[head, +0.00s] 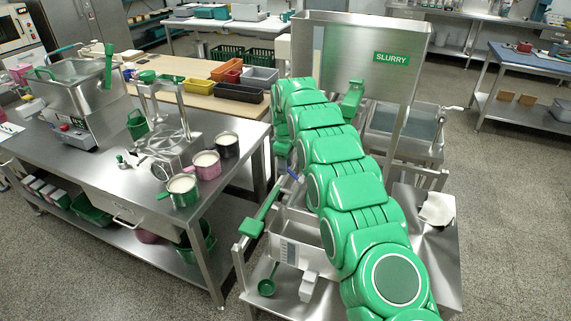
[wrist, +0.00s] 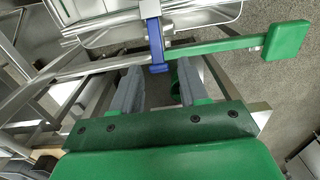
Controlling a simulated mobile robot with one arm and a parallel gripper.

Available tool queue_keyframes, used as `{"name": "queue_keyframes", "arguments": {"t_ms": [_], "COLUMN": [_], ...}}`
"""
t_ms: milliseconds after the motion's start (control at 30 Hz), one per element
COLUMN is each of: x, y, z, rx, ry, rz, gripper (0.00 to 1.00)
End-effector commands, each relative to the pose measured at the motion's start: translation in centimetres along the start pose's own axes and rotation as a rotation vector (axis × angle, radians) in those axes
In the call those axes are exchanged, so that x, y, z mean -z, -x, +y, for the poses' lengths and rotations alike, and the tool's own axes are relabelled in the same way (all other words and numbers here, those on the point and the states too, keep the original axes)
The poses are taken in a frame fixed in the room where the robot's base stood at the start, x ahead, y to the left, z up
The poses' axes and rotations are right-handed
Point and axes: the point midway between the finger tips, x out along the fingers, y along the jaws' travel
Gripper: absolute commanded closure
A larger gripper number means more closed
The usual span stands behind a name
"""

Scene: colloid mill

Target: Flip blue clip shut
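The blue clip (wrist: 155,38) is in the upper middle of the wrist view, a narrow blue strip running down to a wider blue end. It crosses thin metal bars and meets the inner end of a green lever (wrist: 225,46). In the head view only a small blue piece of the clip (head: 293,173) shows beside my arm. My gripper (wrist: 158,66) is open, with its two grey fingers apart and the clip's lower end showing in line with the gap. I cannot tell whether the fingers touch the clip. My arm hides the gripper in the head view.
The steel hopper marked SLURRY (head: 350,70) stands behind my arm. The green lever's square pad (wrist: 287,40) sticks out to the right in the wrist view. A steel table (head: 110,165) with several cups is on the left. Open floor (head: 500,220) lies on the right.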

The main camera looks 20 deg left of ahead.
Motion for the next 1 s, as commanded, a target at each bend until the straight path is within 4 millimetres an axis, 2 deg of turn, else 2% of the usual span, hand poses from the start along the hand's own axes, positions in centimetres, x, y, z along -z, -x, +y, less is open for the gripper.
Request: {"name": "queue_keyframes", "arguments": {"t_ms": [33, 267, 667, 1000], "x": [0.0, 0.0, -0.2, -2.6], "y": [0.0, 0.0, -0.1, -1.8], "z": [0.0, 0.0, 0.0, 0.1], "rx": [0.0, 0.0, 0.001, 0.001], "ry": [0.0, 0.0, 0.0, 0.0], "rz": [0.0, 0.0, -0.001, -0.001], "gripper": [0.65, 1.0, 1.0, 1.0]}}
